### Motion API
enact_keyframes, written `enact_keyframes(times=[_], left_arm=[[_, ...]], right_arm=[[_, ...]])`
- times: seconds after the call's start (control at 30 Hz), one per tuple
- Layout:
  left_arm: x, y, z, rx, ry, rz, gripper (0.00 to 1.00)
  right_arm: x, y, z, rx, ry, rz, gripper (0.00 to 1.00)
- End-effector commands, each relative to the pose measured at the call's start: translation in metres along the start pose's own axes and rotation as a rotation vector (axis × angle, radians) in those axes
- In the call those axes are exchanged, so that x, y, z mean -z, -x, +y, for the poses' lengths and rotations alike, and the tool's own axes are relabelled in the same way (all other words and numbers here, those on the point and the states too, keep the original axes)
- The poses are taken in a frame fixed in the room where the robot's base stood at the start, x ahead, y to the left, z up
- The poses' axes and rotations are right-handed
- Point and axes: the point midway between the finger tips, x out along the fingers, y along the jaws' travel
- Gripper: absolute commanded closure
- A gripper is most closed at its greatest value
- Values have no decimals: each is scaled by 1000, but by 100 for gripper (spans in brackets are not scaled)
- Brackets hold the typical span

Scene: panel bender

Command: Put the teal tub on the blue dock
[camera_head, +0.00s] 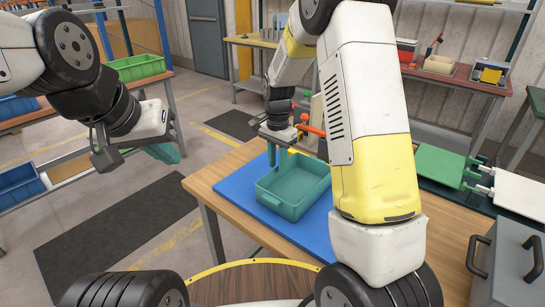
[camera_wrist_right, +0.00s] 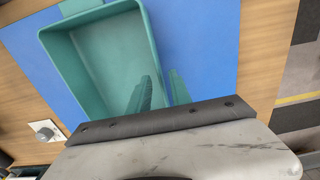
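The teal tub (camera_head: 298,205) is an open, empty box standing flat on the blue dock (camera_head: 236,190), a blue sheet on the wooden table. My right gripper (camera_head: 274,158) points down at the tub's far left side. In the right wrist view, its two teal fingers (camera_wrist_right: 161,90) stand close together with the tub's wall (camera_wrist_right: 152,50) between them, one inside and one outside. It looks shut on that wall. Blue dock (camera_wrist_right: 195,45) shows beside the tub there. My left gripper (camera_head: 104,155) hangs over the floor at the left, away from the tub; its finger opening is unclear.
My right arm hides the tub's right surroundings. A green plate (camera_head: 440,165) and white plate (camera_head: 518,194) lie beyond. Shelving with a green bin (camera_head: 137,67) is at the left.

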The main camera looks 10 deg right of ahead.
Motion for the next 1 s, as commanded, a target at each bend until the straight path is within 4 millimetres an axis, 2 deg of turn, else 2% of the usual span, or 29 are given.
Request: enact_keyframes(times=[0.1,0.3,0.57,0.67,0.77,1.0], left_arm=[[0,0,0,0,0,0,100],[0,0,0,0,0,0,100],[0,0,0,0,0,0,100],[0,0,0,0,0,0,100],[0,0,0,0,0,0,100],[0,0,0,0,0,0,100]], right_arm=[[0,28,-1,5,1,3,75],[1,70,0,5,0,3,75],[0,100,1,3,2,1,75],[-2,111,7,22,20,1,75],[-8,130,23,68,71,6,75],[-38,185,85,223,291,68,75]])
